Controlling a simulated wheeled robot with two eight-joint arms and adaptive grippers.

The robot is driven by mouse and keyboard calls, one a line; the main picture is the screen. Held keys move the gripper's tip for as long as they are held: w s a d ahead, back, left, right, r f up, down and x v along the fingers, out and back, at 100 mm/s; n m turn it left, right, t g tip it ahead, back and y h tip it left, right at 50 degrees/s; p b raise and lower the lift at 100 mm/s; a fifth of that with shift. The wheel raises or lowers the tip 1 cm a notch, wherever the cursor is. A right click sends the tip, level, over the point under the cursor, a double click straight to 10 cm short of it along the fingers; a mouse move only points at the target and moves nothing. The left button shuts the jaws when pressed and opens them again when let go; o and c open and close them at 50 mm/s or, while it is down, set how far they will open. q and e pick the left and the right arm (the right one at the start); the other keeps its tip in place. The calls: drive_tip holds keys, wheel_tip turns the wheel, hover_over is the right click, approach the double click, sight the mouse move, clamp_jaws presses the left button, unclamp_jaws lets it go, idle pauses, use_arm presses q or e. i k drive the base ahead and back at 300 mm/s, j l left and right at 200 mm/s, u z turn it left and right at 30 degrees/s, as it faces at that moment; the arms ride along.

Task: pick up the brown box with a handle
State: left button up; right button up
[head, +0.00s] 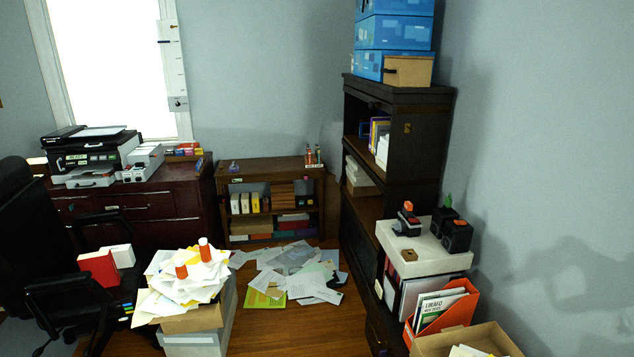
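A small tan-brown box (408,71) sits on top of the tall dark bookcase (400,94), in front of the stacked blue boxes; a small dark fitting shows at its left edge, and I cannot tell if it is a handle. A larger open brown cardboard box (477,337) stands at the bottom right, cut off by the picture edge, with papers inside. Another brown cardboard surface (196,319) shows under a paper pile at lower left. No handle is clear on either of these. Neither gripper is in view.
A black office chair (40,235) stands at the left beside a dark cabinet with a printer (95,150). Loose papers (295,270) cover the floor before the low shelf (270,170). Bare wooden floor (285,328) shows at the lower middle. An orange file holder (445,310) stands at the right.

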sight(399, 70)
drive_tip(key=i+j+z, duration=0.15)
drive_tip(key=i+z, duration=0.15)
drive_tip(key=i, duration=0.25)
drive_tip(key=i+j+z, duration=0.25)
drive_tip(key=i, duration=0.25)
drive_tip(key=i+j+z, duration=0.3)
drive_tip(key=i+j, duration=0.1)
drive_tip(key=i, duration=0.05)
